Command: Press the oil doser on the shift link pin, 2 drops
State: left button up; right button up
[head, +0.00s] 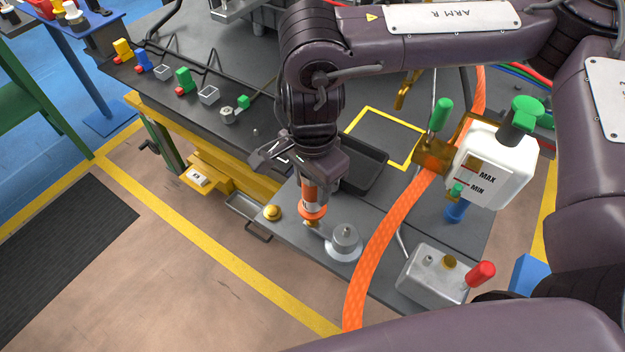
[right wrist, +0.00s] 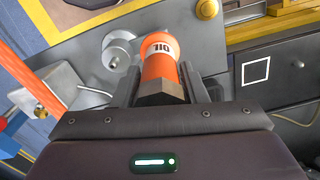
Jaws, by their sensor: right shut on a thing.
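My right gripper (head: 314,184) is shut on the orange oil doser (head: 312,207), which has a white band. In the right wrist view the doser (right wrist: 160,62) is marked OIL and sits between the two dark fingers. It points down in the head view, its lower end close above the grey plate. A small brass-coloured piece shows at that lower end; I cannot tell whether they touch. A silver round part with a raised stub (head: 345,240) stands just right of the doser. I cannot tell which piece is the shift link pin. My left gripper is not in view.
A brass knob (head: 272,212) sits left of the doser. A black tray (head: 362,168) lies behind it. An orange hose (head: 389,220) crosses to the right, near a white MAX/MIN reservoir (head: 497,165) and a grey block with a red-handled lever (head: 430,272).

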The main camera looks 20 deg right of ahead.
jog(key=shift+f+b, duration=0.35)
jog(key=shift+f, duration=0.15)
jog(key=shift+r, duration=0.1)
dwell(0.3)
jog(key=shift+r+p, duration=1.45)
jog(key=shift+p, duration=0.2)
notch_tip(320, 180, up, 5)
jog(key=p, duration=0.5)
jog(key=shift+r, duration=0.1)
